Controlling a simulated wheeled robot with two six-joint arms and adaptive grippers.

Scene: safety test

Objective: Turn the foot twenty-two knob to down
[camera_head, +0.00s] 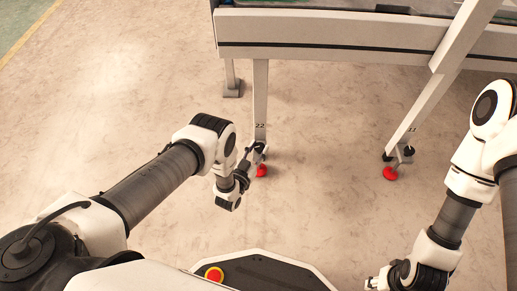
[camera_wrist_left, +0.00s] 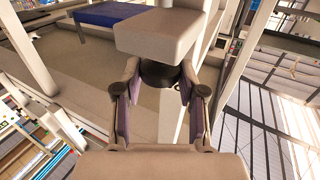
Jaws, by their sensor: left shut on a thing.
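The leg marked 22 (camera_head: 260,105) stands under the conveyor-like frame, with a red foot (camera_head: 262,170) at its base. My left gripper (camera_head: 253,155) is at the lower end of this leg, just above the red foot, and mostly hides the knob there. In the left wrist view, my left gripper (camera_wrist_left: 160,105) has a finger on each side of a round dark knob (camera_wrist_left: 158,73) under a grey block. It is shut on this knob. Which way the knob is turned cannot be told. My right gripper (camera_head: 378,284) is at the bottom edge, partly cut off.
A second leg (camera_head: 425,108) with its own black knob (camera_head: 408,151) and red foot (camera_head: 390,173) stands to the right. The frame's beam (camera_head: 330,47) runs across the top. A further leg (camera_head: 230,75) stands behind. The floor (camera_head: 325,190) between the legs is clear.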

